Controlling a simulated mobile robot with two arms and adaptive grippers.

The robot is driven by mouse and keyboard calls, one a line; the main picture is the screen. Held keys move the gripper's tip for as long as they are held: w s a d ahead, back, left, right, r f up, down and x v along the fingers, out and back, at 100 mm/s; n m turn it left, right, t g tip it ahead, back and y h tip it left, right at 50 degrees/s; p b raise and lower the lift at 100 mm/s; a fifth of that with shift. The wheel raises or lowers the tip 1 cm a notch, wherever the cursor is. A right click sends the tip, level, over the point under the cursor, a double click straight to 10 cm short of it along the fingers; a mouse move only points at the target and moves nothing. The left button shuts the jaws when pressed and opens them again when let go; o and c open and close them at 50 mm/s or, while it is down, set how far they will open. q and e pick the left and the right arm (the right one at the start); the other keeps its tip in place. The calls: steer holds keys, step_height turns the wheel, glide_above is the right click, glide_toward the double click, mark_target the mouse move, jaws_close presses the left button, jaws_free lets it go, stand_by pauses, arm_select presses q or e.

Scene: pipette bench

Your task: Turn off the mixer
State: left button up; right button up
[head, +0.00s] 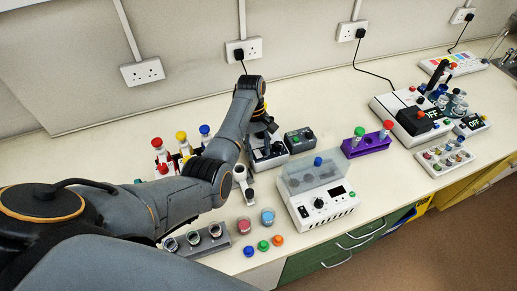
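A small device with a pale front and dark top (269,161), which looks like the mixer, stands on the bench near the middle of the head view. My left arm reaches in from the left, and its gripper (266,128) is directly above and behind this device, pointing down. The gripper is small and dark here and partly merges with the device's dark top. I cannot tell whether it touches the device or whether its fingers are open. My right gripper is not in view.
A small dark box with a green button (299,140) stands close on the right. A white machine with clear lid, knob and display (318,201) is in front. A purple tube rack (367,146) stands further right. Loose caps and a grey vial rack (196,243) lie near the front edge.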

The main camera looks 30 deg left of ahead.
mark_target(256, 150)
arm_select(q)
steer(key=v, duration=0.6)
steer(key=shift+w+a+r, duration=0.1)
steer(key=shift+w+r, duration=0.05)
steer(key=shift+r, duration=0.1)
steer(key=shift+v, duration=2.7)
